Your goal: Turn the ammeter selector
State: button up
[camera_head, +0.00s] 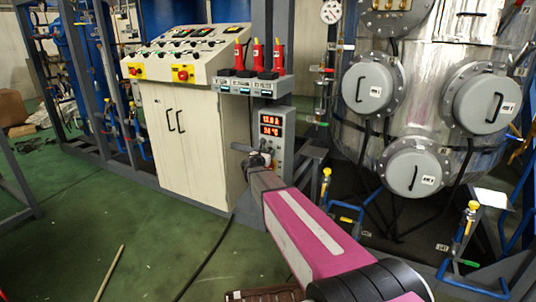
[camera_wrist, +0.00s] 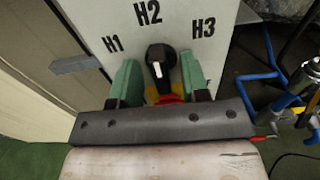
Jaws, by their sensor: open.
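The ammeter box (camera_head: 283,135) is a grey panel with two red digital readouts. In the wrist view its face (camera_wrist: 178,35) carries the labels H1, H2 and H3. In the head view my gripper (camera_head: 247,155) is at the box's lower left front, and the selector is not clear there.
A cream cabinet (camera_head: 180,140) with a sloped control console stands left of the box. A large metal vessel (camera_head: 425,90) and blue pipes (camera_head: 345,212) are to the right. The green floor (camera_head: 150,245) is mostly clear.

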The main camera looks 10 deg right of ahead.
jog(key=shift+w+d, duration=0.1)
grip_shut()
jog(key=shift+m, duration=0.4)
jog(key=m, duration=0.4)
jog(key=shift+m, duration=0.3)
jog(key=shift+d+f+m, duration=0.1)
jog(key=shift+m, duration=2.2)
grip_release()
